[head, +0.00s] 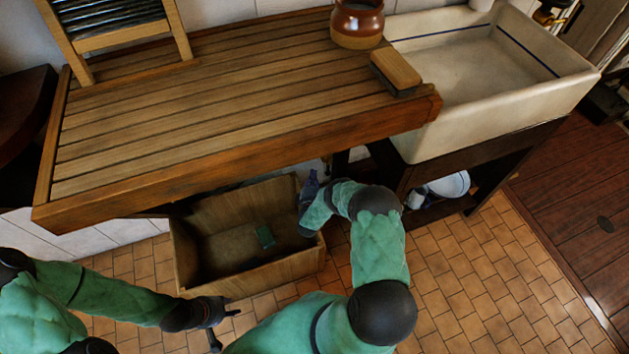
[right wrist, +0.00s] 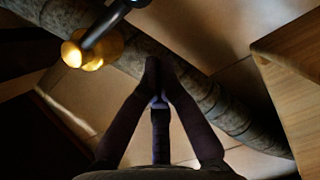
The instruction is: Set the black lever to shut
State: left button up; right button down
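The black lever (right wrist: 104,22) shows at the top left of the right wrist view. It runs up and right from a round brass fitting (right wrist: 82,50) on a pipe, and its far end is cut off by the frame. My right gripper (right wrist: 160,66) has its fingertips drawn together, with nothing seen between them. It is below and right of the lever, apart from it in the picture. In the head view the right gripper (head: 308,188) reaches under the counter edge, where the lever is hidden. My left gripper (head: 226,328) is open and empty, low over the floor.
A thick wrapped pipe (right wrist: 215,103) runs diagonally behind the right gripper. A wooden crate (head: 255,282) with a green item (head: 265,236) inside stands below the wooden counter (head: 200,110). A white sink (head: 500,92) is to the right. Tiled floor (head: 480,280) is clear at right.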

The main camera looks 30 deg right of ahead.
jog(key=p+v, duration=0.2)
jog(key=v, duration=0.3)
jog(key=p+v, duration=0.1)
jog(key=v, duration=0.4)
jog(key=shift+w+f+p, duration=0.1)
jog(key=shift+f+p, duration=0.1)
jog(key=shift+p, duration=0.15)
jog(key=shift+f, duration=0.1)
